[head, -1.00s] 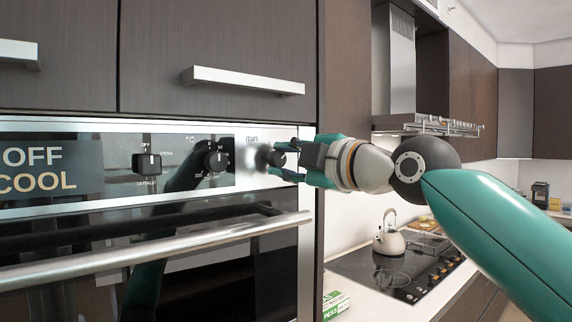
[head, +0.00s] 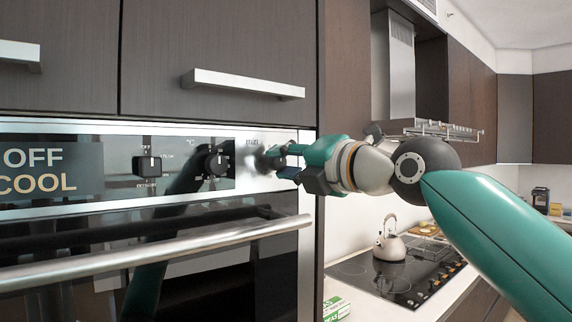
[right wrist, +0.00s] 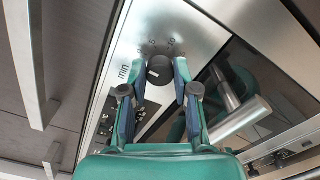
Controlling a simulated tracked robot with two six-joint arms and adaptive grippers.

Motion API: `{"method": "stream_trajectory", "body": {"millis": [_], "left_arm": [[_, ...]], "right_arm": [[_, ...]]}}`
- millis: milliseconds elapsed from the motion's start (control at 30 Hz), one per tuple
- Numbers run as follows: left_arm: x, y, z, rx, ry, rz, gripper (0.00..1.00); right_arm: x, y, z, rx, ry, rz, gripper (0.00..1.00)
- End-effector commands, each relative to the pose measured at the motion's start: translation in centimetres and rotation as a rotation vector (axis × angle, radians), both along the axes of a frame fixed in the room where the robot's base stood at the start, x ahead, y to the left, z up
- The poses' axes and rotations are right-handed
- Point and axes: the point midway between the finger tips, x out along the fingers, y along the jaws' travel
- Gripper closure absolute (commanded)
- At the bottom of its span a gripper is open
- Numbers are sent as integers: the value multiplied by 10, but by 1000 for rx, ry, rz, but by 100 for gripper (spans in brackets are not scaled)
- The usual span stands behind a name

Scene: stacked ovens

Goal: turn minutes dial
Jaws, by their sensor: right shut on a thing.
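The minutes dial (right wrist: 160,70) is a round black knob on the steel strip at the right end of the oven's control panel. In the right wrist view it has "min" and numbers printed round it. My right gripper (right wrist: 158,82) is shut on the dial, with one finger on each side. In the head view my right gripper (head: 277,162) comes in from the right and hides most of the dial. My left gripper is not in view.
Two other black knobs, a mode knob (head: 147,165) and a temperature knob (head: 216,163), sit left on the panel. The display (head: 45,170) reads "OFF COOL". The oven door handle (head: 160,248) runs below, and a cabinet handle (head: 243,83) juts out above. A kettle (head: 389,240) stands on the hob at right.

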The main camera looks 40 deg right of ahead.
Motion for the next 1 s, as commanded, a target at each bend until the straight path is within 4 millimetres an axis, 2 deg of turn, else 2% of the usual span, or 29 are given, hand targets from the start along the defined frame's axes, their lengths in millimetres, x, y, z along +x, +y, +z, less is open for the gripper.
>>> {"method": "stream_trajectory", "body": {"millis": [33,667,700,800,1000], "left_arm": [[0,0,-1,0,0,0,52],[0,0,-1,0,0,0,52],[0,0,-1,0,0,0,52],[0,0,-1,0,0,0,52],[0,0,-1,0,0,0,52]], "right_arm": [[3,3,-7,-20,18,6,100],[3,3,-8,-72,16,7,100],[3,3,-8,-72,16,7,64],[3,2,-6,-72,12,5,47],[2,2,-4,-70,6,3,45]]}}
